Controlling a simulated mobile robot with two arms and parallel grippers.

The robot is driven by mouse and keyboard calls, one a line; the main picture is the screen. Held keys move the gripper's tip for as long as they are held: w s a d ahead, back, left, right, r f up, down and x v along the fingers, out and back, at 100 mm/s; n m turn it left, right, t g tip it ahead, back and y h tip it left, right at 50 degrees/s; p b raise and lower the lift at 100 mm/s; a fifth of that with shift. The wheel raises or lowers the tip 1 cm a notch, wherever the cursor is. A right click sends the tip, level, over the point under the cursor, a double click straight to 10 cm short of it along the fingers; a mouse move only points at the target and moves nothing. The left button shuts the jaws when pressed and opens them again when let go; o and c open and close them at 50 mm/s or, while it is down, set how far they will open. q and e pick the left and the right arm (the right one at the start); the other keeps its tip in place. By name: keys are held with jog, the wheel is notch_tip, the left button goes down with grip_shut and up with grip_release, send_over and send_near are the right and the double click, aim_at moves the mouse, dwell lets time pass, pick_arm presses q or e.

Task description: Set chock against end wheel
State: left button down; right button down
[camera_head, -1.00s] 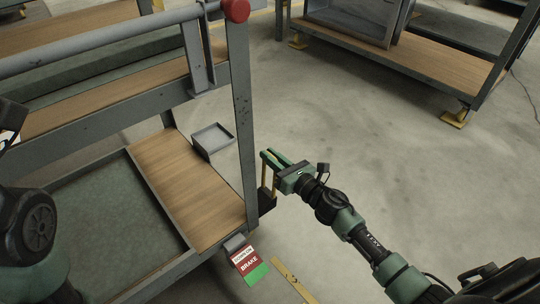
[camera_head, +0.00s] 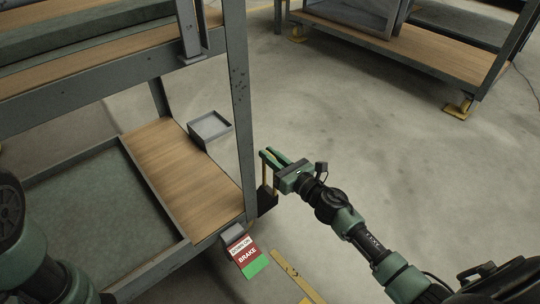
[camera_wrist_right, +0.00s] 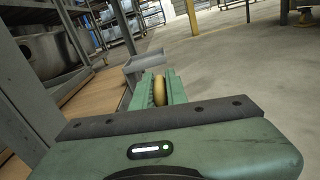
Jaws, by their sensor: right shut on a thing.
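My right gripper (camera_head: 272,156) is shut on the yellow handle (camera_head: 276,179) of the chock. The chock (camera_head: 267,198) is a dark block hanging below the jaws, beside the foot of the near rack's corner post (camera_head: 238,110). I cannot tell whether it touches the floor or the post. In the right wrist view the handle (camera_wrist_right: 160,90) shows as a rounded tan end between the green jaws. The end wheel is hidden under the rack. My left arm is at the lower left, with its gripper out of view.
A grey tray (camera_head: 210,130) is at the rack's side. Another rack (camera_head: 410,52) stands behind. Open floor (camera_head: 400,140) lies between.

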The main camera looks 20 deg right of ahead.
jog(key=shift+s+a+f+b, duration=0.2)
jog(key=shift+a+f+b, duration=0.35)
jog(key=shift+a+f, duration=0.15)
jog(key=shift+s+a+f+b, duration=0.25)
jog(key=shift+a+f+b, duration=0.35)
jog(key=shift+f, duration=0.1)
jog(key=shift+s+a+f+b, duration=0.2)
jog(key=shift+a+f+b, duration=0.4)
jog(key=shift+f, duration=0.1)
jog(key=c, duration=1.3)
grip_release()
jog(key=shift+c, duration=0.2)
jog(key=v, duration=0.8)
jog(key=shift+b, duration=0.3)
